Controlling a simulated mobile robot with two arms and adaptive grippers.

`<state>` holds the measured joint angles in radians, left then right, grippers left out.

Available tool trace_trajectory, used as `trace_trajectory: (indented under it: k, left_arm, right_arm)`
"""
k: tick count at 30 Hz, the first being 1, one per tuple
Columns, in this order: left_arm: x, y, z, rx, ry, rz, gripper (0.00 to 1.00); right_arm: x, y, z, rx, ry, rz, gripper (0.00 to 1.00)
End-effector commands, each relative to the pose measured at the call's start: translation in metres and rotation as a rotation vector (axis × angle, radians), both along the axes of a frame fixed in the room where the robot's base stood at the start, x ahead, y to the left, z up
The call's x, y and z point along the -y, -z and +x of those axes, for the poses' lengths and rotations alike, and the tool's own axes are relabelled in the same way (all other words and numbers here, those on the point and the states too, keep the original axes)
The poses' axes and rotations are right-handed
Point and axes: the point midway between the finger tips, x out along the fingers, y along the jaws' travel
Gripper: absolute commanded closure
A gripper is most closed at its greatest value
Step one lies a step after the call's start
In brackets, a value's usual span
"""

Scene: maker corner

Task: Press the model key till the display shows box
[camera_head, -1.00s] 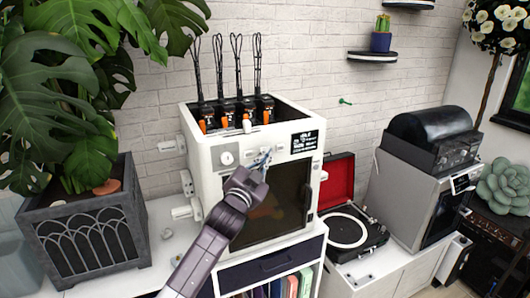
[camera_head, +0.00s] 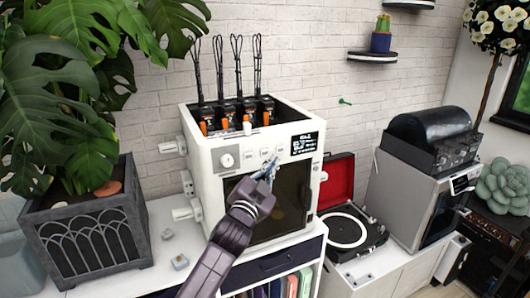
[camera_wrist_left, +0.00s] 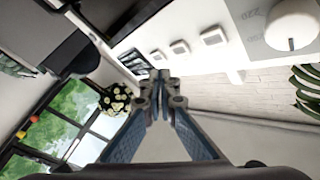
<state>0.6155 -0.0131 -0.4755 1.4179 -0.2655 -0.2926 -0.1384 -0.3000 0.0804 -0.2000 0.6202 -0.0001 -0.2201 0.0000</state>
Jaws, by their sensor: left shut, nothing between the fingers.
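The white machine (camera_head: 205,141) stands on the cabinet, with a dial (camera_head: 226,160) at the left of its front panel and a row of small square keys (camera_head: 265,152) right of it. The keys also show in the left wrist view (camera_wrist_left: 180,47); their labels are too small to read. The small dark display (camera_head: 305,144) at the panel's right is lit with white text that I cannot read for certain. My left gripper (camera_head: 271,166) is shut and empty, its tips just below and in front of the keys, seemingly apart from them. My right gripper is not in view.
A dark oven-like door (camera_head: 292,195) lies below the panel. A record player (camera_head: 346,231) with a red lid and a grey machine (camera_head: 408,205) stand to the right. A large potted plant (camera_head: 84,225) stands at the left.

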Motion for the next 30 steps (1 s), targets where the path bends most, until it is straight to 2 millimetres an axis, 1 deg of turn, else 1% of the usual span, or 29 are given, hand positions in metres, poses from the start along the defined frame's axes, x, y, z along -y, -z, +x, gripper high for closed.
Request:
trace_trajectory:
  k: [3, 9, 27, 29, 30]
  left_arm:
    - [0.006, -0.001, -0.012, -0.001, 0.001, -0.002, 1.0]
    - [0.01, 0.0, -0.023, -0.001, -0.001, 0.0, 1.0]
    - [0.011, 0.0, -0.024, 0.0, -0.001, 0.001, 1.0]
    - [0.01, 0.004, -0.024, -0.006, -0.002, 0.001, 1.0]
    - [0.009, 0.011, -0.023, -0.018, -0.003, 0.001, 1.0]
  right_arm:
    - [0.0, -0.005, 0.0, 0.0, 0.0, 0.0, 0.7]
    - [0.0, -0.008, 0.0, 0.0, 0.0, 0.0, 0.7]
    - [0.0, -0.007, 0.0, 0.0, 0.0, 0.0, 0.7]
    - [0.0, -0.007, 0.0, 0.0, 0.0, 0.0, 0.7]
    - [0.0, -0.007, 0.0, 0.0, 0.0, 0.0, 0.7]
